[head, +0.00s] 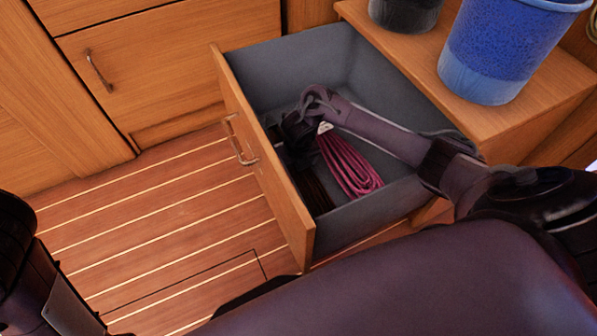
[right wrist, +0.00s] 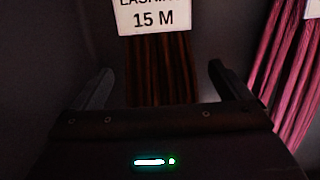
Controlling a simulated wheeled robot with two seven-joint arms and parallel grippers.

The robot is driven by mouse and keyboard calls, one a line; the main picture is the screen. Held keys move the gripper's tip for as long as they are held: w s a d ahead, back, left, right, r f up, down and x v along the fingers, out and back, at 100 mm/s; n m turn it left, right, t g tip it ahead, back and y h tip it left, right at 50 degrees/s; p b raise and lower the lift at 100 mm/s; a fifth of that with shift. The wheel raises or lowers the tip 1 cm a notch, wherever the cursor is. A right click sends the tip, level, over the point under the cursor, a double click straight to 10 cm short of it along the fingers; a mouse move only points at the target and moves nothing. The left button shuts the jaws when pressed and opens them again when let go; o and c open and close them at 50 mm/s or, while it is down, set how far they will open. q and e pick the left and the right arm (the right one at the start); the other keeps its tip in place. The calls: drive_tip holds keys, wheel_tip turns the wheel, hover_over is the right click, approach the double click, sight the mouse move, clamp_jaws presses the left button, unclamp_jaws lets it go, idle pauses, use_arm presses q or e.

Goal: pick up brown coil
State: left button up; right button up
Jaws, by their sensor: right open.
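That gripper is inside the drawer. My left gripper is not clearly seen; only a dark part of my arm shows at the left edge.
A pink coil (head: 347,165) lies beside the brown coil, and also shows in the right wrist view (right wrist: 290,75). The open drawer (head: 270,165) has grey walls close around my right arm. A blue bucket (head: 505,45) stands on the wooden top at right. The plank floor at left is clear.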

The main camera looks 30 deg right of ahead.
drive_tip(key=shift+f, duration=0.15)
drive_tip(key=c, duration=1.3)
drive_tip(key=shift+c, duration=0.9)
